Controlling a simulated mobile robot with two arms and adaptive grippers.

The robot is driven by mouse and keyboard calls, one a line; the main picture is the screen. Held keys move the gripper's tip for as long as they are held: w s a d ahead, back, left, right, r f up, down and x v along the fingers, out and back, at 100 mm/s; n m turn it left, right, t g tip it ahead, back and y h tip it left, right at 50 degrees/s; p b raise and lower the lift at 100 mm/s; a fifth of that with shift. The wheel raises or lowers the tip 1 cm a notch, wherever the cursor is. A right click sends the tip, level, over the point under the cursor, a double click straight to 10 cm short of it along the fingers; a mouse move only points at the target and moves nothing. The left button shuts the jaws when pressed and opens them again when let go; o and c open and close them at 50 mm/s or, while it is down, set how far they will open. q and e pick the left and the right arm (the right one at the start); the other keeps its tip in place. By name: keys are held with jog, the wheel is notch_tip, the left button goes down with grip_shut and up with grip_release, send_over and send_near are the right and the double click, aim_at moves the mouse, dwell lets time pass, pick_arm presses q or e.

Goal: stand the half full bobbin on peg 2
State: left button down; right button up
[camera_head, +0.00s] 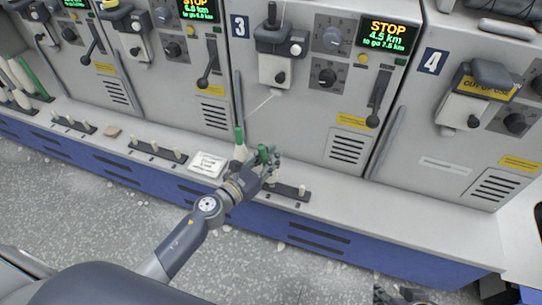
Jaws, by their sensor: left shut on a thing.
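My left gripper (270,164) is shut on a bobbin with a green top (263,153), over the front ledge below panel 3. The fingers hide most of this bobbin, so I cannot tell how full it is or whether its foot touches a peg.
A white label card (208,164) lies on the ledge left of the gripper. Several bobbins (20,85) are at far left. Machine panels with levers rise behind the ledge.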

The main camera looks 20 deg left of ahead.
pick_arm(q)
jog(key=shift+s+d+f+b, duration=0.15)
jog(key=shift+f+b, duration=0.15)
jog(key=shift+f, duration=0.25)
jog(key=shift+s+a+f+b, duration=0.15)
jog(key=shift+f+b, duration=0.15)
jog(key=shift+f, duration=0.25)
pick_arm(e)
jog(key=shift+w+a+r+t+y, duration=0.15)
jog(key=shift+w+t, duration=0.15)
jog(key=shift+w, duration=0.2)
jog(key=shift+w+a+r+t+y, duration=0.15)
jog(key=shift+w+t, duration=0.15)
jog(key=shift+w, duration=0.15)
jog(key=shift+w+a+t, duration=0.15)
jog(key=shift+w+t, duration=0.15)
jog(key=shift+w, duration=0.2)
pick_arm(q)
jog(key=shift+d, duration=0.1)
jog(key=c, duration=1.9)
grip_release()
jog(key=shift+c, duration=0.2)
jog(key=shift+o, duration=1.3)
jog(key=shift+w+f, duration=0.2)
pick_arm(e)
jog(key=shift+w, duration=0.2)
